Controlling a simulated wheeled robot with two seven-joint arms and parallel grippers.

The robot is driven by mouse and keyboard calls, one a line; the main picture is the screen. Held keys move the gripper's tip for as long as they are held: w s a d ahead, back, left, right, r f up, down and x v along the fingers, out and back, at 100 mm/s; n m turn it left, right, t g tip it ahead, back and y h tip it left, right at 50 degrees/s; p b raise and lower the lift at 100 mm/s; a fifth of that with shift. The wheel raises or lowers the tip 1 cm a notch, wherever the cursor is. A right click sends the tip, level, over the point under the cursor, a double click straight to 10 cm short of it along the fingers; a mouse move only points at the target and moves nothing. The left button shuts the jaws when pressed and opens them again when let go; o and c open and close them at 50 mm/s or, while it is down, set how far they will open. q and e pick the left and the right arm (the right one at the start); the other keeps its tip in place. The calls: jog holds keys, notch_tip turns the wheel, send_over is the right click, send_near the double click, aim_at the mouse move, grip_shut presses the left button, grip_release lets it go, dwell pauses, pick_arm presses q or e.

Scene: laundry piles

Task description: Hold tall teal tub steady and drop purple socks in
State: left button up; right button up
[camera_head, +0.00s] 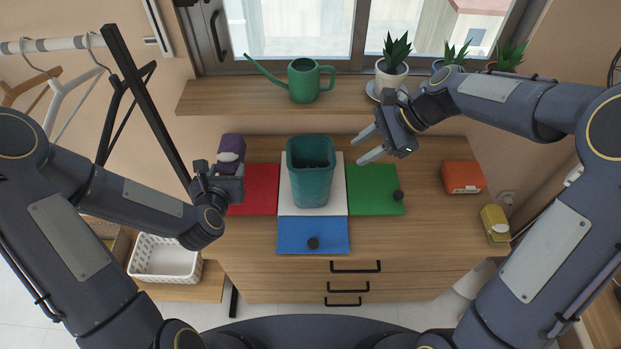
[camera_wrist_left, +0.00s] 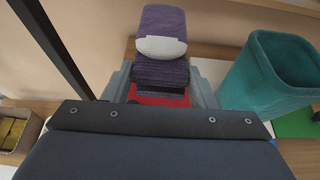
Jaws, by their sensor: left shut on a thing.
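The tall teal tub (camera_head: 311,178) stands upright on the white mat in the middle of the dresser top. It also shows at the right of the left wrist view (camera_wrist_left: 272,75). My left gripper (camera_head: 228,175) is shut on the purple socks (camera_head: 231,146), a bundle with a white band, to the left of the tub. The bundle (camera_wrist_left: 162,30) shows between the fingers in the left wrist view. My right gripper (camera_head: 368,146) is open and empty, with its fingers pointing left, to the right of the tub and apart from it.
Red (camera_head: 262,190), white (camera_head: 330,206), green (camera_head: 372,186) and blue mats (camera_head: 290,236) lie on the dresser. Dark round items sit on the green and blue ones. An orange box (camera_head: 462,177) and yellow item (camera_head: 494,223) lie right. A green watering can (camera_head: 304,82) stands on the shelf.

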jog(key=m, duration=0.2)
send_near(320, 171)
jog(key=w+f, duration=0.1)
jog(key=f, duration=0.1)
jog(key=shift+g+y, duration=0.3)
jog(key=shift+g, duration=0.1)
jog(key=b+x, duration=0.6)
jog(key=x, duration=0.3)
jog(key=shift+w+a, duration=0.1)
jog(key=shift+a+f, duration=0.4)
jog(key=shift+a, duration=0.05)
grip_shut()
